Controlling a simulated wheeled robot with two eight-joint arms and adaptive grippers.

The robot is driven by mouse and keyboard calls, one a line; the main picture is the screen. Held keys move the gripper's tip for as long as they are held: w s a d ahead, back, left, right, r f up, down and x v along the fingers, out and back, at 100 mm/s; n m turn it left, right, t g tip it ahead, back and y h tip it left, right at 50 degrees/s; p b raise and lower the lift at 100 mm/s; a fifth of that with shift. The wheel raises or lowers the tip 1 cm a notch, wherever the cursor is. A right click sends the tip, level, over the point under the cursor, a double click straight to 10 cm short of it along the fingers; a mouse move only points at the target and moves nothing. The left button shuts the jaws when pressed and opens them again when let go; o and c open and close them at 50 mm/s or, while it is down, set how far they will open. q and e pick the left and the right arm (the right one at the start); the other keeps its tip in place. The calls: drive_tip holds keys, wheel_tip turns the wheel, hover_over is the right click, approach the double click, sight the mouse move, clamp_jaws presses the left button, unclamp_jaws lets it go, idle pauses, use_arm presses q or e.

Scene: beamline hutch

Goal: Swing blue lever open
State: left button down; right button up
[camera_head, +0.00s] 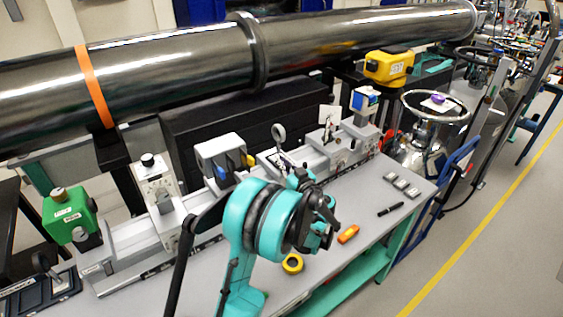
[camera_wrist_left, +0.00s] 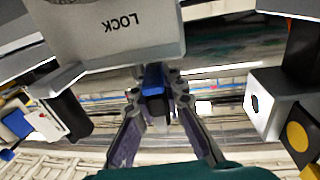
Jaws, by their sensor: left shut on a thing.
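The blue lever (camera_wrist_left: 154,78) shows in the left wrist view, below a grey block (camera_wrist_left: 115,28) marked LOCK, whose lettering appears upside down. My left gripper (camera_wrist_left: 157,95) is shut on the lever, with one finger on each side of it. In the head view my left gripper (camera_head: 290,172) reaches over the bench to the rail with its mounts. There I cannot make out the held lever behind the gripper. My right gripper is not in view.
A grey box (camera_head: 221,150) stands left of the gripper on the rail, and a ring holder (camera_head: 279,133) rises behind it. A large dark pipe (camera_head: 170,70) runs above.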

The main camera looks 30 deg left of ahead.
use_arm(q)
drive_tip(key=m+t+h+b, duration=0.1)
drive_tip(key=m+t+h, duration=0.4)
drive_tip(key=t, duration=0.1)
drive_tip(key=shift+h, duration=0.3)
drive_tip(key=shift+w+d+m+t+h+b, duration=0.15)
drive_tip(key=shift+m+t+h, duration=0.4)
drive_tip(key=shift+m+h, duration=0.5)
drive_tip(key=shift+s+m+t+h+b, duration=0.15)
drive_tip(key=shift+m+t+h, duration=0.5)
drive_tip(key=shift+h, duration=0.7)
drive_tip(key=shift+w+m+h, duration=0.1)
drive_tip(key=shift+m+h, duration=0.2)
drive_tip(key=c, duration=1.5)
unclamp_jaws()
drive_tip(key=shift+c, duration=0.2)
drive_tip(key=v, duration=1.2)
drive_tip(key=shift+c, duration=0.2)
